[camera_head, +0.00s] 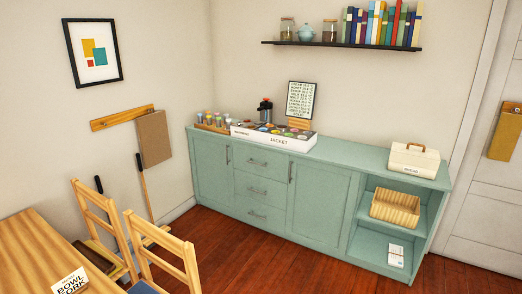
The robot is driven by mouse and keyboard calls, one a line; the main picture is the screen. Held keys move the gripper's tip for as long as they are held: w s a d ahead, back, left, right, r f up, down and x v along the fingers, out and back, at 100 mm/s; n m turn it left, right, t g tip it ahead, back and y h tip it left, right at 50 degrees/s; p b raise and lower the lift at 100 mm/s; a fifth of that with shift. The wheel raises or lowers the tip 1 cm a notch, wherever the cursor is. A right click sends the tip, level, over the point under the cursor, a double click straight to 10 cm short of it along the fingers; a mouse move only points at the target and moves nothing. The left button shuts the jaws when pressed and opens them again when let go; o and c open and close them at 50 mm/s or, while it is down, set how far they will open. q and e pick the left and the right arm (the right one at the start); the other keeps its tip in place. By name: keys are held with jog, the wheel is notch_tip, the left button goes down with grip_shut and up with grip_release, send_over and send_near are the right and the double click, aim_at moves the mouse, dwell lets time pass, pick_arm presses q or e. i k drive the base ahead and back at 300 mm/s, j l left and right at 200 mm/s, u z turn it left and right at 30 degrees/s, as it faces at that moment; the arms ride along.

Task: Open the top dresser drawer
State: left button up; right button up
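A green dresser (325,207) stands against the back wall. Its middle column holds three stacked drawers, each with a metal bar handle. The top drawer (262,166) looks shut, with its handle (258,162) across its front. The second drawer (258,189) and the bottom drawer (258,212) look shut too. A cupboard door is on each side of the drawers, and both look closed. Neither of my grippers is in view.
A wooden table (38,258) and chairs (160,250) fill the lower left. Red-brown floor (270,265) lies clear before the drawers. A white tray (273,137) and other items sit on top. Open shelves at the right hold a basket (395,208).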

aim_at(269, 164)
jog(key=i+l, duration=0.4)
jog(key=i, duration=0.15)
jog(key=i+l, duration=0.45)
jog(key=i, duration=0.15)
jog(key=i+l, duration=0.4)
jog(key=i, duration=0.15)
jog(key=i+j, duration=0.1)
jog(key=i, duration=0.8)
jog(key=i+j+u, duration=0.1)
jog(key=i, duration=0.85)
